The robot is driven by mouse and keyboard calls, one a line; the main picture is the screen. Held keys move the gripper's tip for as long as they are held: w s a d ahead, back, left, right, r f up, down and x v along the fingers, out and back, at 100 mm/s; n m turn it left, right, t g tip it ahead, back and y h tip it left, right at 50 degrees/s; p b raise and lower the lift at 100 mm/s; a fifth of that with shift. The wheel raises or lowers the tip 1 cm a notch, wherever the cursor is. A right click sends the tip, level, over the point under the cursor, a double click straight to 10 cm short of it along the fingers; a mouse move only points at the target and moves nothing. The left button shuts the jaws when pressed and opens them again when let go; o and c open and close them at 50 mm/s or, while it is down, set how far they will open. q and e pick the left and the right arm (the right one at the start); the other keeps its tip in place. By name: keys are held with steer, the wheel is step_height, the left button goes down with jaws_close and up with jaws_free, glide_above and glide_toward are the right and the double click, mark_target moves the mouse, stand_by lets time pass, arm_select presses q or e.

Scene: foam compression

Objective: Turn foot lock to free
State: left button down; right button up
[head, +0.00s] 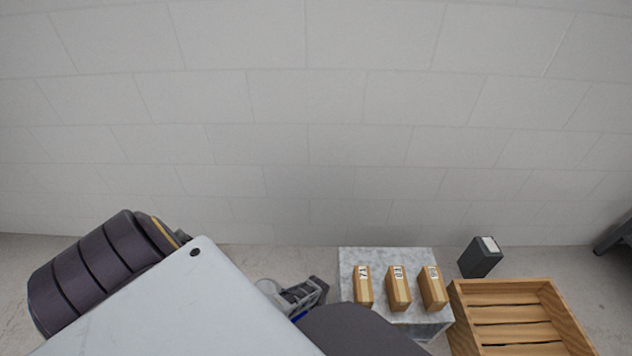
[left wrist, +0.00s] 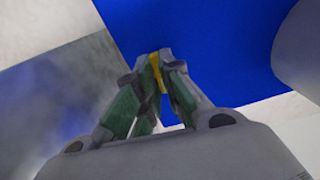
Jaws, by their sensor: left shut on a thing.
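In the left wrist view my left gripper (left wrist: 158,70) has its green-padded fingers closed together on a narrow yellow piece (left wrist: 156,73), which looks like the foot lock. Only a thin strip of the yellow piece shows between the fingers, so its turn position cannot be told. A large flat blue surface (left wrist: 220,50) lies right behind the fingertips. In the head view a grey jointed mechanism (head: 300,294) shows at the bottom centre with a bit of blue beside it, partly hidden. The foot lock cannot be made out there. My right gripper cannot be identified.
A large light-grey panel (head: 190,310) and a dark ribbed cylinder (head: 95,275) fill the lower left. A marble-patterned stand (head: 385,257) bears three labelled wooden blocks (head: 398,290). A dark box (head: 480,260) and a wooden crate (head: 505,287) are at right. A block wall stands behind.

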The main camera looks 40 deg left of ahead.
mark_target(316, 313)
arm_select(q)
steer(key=shift+n, duration=0.5)
steer(key=c, duration=1.6)
jaws_free()
steer(key=shift+o, duration=0.2)
steer(key=shift+r, duration=0.4)
step_height(316, 313, up, 11)
steer(key=shift+r, duration=0.1)
stand_by(0.7)
